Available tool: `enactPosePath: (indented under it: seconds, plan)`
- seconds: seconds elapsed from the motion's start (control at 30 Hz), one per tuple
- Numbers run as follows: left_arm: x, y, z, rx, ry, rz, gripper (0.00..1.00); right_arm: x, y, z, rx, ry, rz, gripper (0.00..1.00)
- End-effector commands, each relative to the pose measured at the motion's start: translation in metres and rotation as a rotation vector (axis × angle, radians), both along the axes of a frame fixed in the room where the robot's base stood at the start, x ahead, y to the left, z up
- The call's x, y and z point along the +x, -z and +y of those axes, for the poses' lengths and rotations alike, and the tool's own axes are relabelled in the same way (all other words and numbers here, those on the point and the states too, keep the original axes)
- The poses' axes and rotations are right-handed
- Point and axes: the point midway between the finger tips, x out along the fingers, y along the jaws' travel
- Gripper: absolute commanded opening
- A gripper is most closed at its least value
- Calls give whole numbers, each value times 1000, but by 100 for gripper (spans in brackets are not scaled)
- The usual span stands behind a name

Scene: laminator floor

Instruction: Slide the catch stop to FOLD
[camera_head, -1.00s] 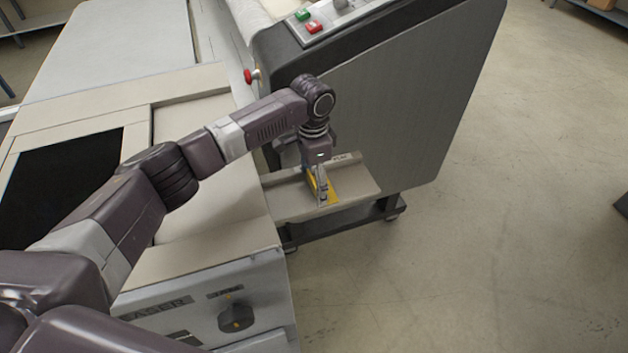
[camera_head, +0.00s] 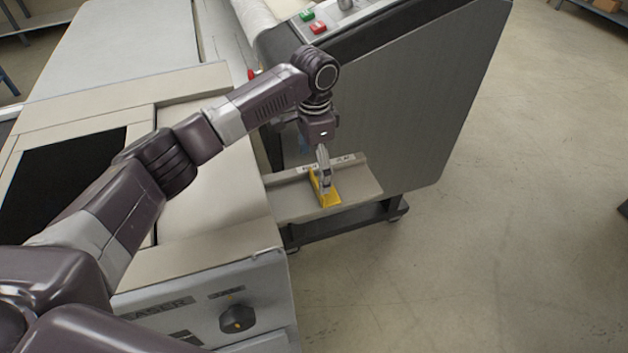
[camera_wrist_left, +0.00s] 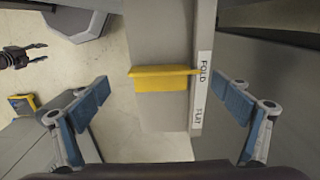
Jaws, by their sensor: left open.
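The yellow catch stop (camera_head: 326,196) stands on the beige catch tray (camera_head: 356,184) at the foot of the grey machine. In the left wrist view, the stop (camera_wrist_left: 165,78) lies across the tray, its end against the labelled rail beside the FOLD label (camera_wrist_left: 205,68). The FLAT label (camera_wrist_left: 197,121) is lower on that rail. My left gripper (camera_head: 324,178) is above the tray, over the stop. In the left wrist view, its blue-padded fingers (camera_wrist_left: 164,106) are wide apart and empty, with none touching the stop.
The tall grey side panel (camera_head: 410,110) rises behind the tray. The laser unit with a black knob (camera_head: 237,318) is left of it. A dark lower frame (camera_head: 350,222) runs under the tray. Open floor (camera_head: 480,260) lies to the right.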

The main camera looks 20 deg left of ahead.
Motion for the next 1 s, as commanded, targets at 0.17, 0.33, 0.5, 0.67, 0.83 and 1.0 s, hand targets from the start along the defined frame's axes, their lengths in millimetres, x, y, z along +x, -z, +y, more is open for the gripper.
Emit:
enactPosePath:
  seconds: [0.17, 0.33, 0.5, 0.67, 0.83, 1.0]
  plan:
    - [0, -34, 1, -1, -1, -1, 93, 1, 0, -1, -1, 0, -1, 40]
    - [0, -49, 2, 1, -2, 4, 93, 1, 0, -1, -2, 0, -1, 40]
    - [-1, -53, 2, 1, -2, 4, 93, 1, 0, -1, -2, 0, -1, 40]
    - [-1, -53, 2, 1, -2, 4, 93, 1, 0, -1, -2, 0, -1, 40]
    - [-1, -53, 2, 1, -2, 4, 93, 1, 0, -1, -2, 0, -1, 40]
    - [-1, -53, 2, 1, -1, 4, 93, 3, 0, 0, 1, 0, -4, 40]
